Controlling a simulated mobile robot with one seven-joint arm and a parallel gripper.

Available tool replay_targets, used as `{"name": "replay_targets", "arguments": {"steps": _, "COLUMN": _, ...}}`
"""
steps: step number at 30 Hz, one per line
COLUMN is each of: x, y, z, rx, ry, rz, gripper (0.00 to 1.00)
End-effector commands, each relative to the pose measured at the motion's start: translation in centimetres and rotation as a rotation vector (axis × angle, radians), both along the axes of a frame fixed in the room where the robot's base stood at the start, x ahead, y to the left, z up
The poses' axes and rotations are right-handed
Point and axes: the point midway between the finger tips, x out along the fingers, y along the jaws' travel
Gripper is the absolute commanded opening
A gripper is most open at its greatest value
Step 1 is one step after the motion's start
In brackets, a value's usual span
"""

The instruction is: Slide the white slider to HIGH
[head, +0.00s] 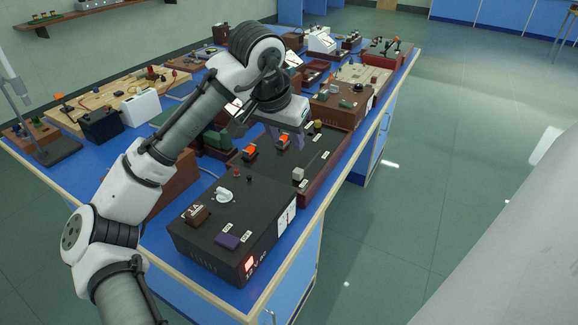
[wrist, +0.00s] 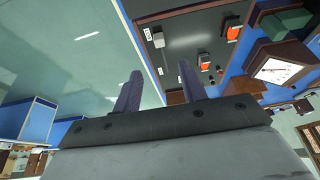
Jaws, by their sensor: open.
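The white slider (head: 298,174) is a small pale block near the front right edge of a dark panel (head: 270,175) with a reddish-brown side. In the wrist view a pale block, likely the same slider (wrist: 158,40), shows beyond and between the fingers. Small white labels lie on the panel, but their text is too small to read. My gripper (head: 286,137) is open and empty above the panel's far part, behind the slider and apart from it. Its two purple-grey fingers also show in the wrist view (wrist: 160,74).
Two orange switches (head: 249,152) (head: 282,139) sit on the panel's left and middle. A black box (head: 215,215) with a white knob and red display stands in front. A brown box (head: 340,107) stands behind. The floor (head: 450,190) right of the bench is clear.

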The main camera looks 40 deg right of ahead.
Motion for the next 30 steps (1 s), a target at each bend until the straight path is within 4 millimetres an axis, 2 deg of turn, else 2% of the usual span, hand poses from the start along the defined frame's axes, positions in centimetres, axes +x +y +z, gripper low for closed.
{"name": "replay_targets", "arguments": {"steps": 5, "x": 0.4, "y": -1.0, "z": -2.7, "rx": -0.001, "ry": 0.002, "rz": -0.001, "gripper": 0.42}}
{"name": "replay_targets", "arguments": {"steps": 12, "x": 1.2, "y": -2.8, "z": -7.4, "rx": -0.003, "ry": 0.001, "rz": 0.0, "gripper": 0.42}}
{"name": "replay_targets", "arguments": {"steps": 18, "x": 1.7, "y": -4.0, "z": -10.5, "rx": -0.003, "ry": 0.0, "rz": 0.0, "gripper": 0.42}}
{"name": "replay_targets", "arguments": {"steps": 24, "x": 1.9, "y": -4.6, "z": -11.9, "rx": -0.006, "ry": -0.001, "rz": 0.0, "gripper": 0.42}}
{"name": "replay_targets", "arguments": {"steps": 30, "x": 1.9, "y": -4.7, "z": -12.1, "rx": -0.006, "ry": -0.001, "rz": 0.0, "gripper": 0.42}}
